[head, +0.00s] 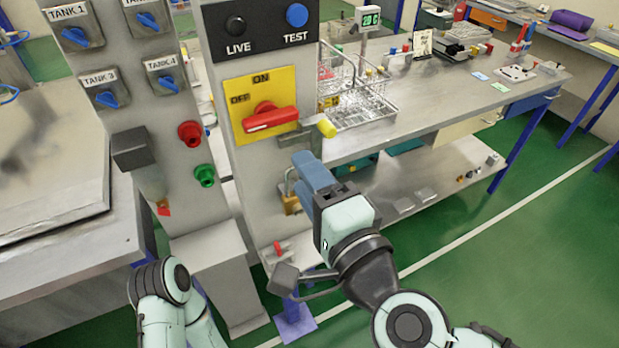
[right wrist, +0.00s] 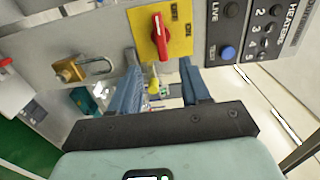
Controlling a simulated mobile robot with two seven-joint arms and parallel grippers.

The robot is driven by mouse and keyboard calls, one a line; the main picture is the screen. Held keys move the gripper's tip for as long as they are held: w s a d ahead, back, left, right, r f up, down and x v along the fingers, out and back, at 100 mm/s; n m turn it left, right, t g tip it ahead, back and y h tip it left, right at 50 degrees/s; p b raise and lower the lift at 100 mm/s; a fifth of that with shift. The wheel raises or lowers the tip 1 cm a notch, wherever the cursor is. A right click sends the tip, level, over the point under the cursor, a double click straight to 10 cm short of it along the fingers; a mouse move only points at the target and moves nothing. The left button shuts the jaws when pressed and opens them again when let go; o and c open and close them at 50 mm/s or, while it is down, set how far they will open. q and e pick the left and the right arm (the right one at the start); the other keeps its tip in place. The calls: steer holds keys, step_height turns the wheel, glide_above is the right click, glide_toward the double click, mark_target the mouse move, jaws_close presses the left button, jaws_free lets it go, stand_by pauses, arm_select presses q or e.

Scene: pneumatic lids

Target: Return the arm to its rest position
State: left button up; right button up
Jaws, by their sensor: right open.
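My right gripper (head: 312,168) is in front of the grey switch post, below the red rotary handle (head: 270,119) on its yellow ON/OFF plate. In the right wrist view its two blue fingers (right wrist: 160,82) stand apart with nothing held between them. The red handle (right wrist: 160,37) and a yellow-tipped lever (right wrist: 153,84) show beyond the fingers there. In the head view the yellow-tipped lever (head: 326,128) is just above the fingers. My left arm's links show at the bottom left, but its gripper is out of view.
A brass padlock (head: 292,204) hangs on the post left of my right gripper. A steel bench (head: 440,95) with wire baskets (head: 365,105) stands behind it. Tank valve switches (head: 108,92) are on the left post. The green floor (head: 470,235) at the right is clear.

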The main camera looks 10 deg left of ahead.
stand_by(0.5)
